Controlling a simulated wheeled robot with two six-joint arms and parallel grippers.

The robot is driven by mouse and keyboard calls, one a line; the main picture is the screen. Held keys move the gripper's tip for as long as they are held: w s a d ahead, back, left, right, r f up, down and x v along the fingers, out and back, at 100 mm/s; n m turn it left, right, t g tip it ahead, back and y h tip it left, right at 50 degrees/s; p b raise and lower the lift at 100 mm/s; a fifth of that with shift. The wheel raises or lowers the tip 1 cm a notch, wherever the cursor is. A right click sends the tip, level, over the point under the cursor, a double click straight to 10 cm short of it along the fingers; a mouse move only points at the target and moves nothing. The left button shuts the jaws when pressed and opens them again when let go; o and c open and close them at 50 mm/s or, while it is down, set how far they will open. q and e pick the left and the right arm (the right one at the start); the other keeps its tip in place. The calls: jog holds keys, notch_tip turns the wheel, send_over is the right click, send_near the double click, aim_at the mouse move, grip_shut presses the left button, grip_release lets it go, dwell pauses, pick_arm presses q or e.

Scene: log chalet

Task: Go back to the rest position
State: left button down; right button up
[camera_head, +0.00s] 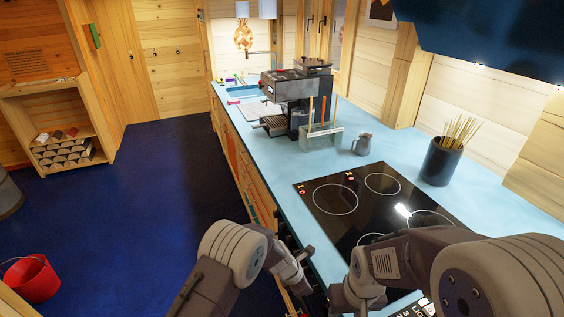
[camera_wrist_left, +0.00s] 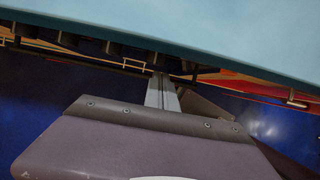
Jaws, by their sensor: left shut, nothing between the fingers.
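My left arm comes in from the lower left in the head view and bends down at the front edge of the blue counter (camera_head: 315,235). In the left wrist view my left gripper (camera_wrist_left: 162,92) is shut and empty, its grey fingers together below the counter edge. My right arm reaches in from the right over the front of the counter, beside the black hob (camera_head: 375,205).
A coffee machine (camera_head: 288,85), a metal jug (camera_head: 362,144) and a dark pot of sticks (camera_head: 441,161) stand on the counter. Drawers with handles line its front.

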pick_arm(q)
jog(key=w+a+r+n+t, duration=0.1)
jog(key=w+a+r+t, duration=0.15)
jog(key=w+r, duration=0.35)
jog(key=a+r+m, duration=0.1)
jog(key=a+r, duration=1)
jog(key=a, duration=0.1)
jog(key=s+a+m+g+y, duration=0.1)
jog(key=s+a+m+y, duration=0.1)
jog(key=s+a+m, duration=0.5)
jog(key=s+a+f+m+g+y, duration=0.1)
jog(key=s+a+m+y, duration=0.1)
jog(key=s+a+m, duration=0.6)
jog(key=s+m, duration=0.6)
jog(key=s, duration=0.1)
jog(key=shift+g, duration=0.35)
jog(key=shift+a, duration=0.1)
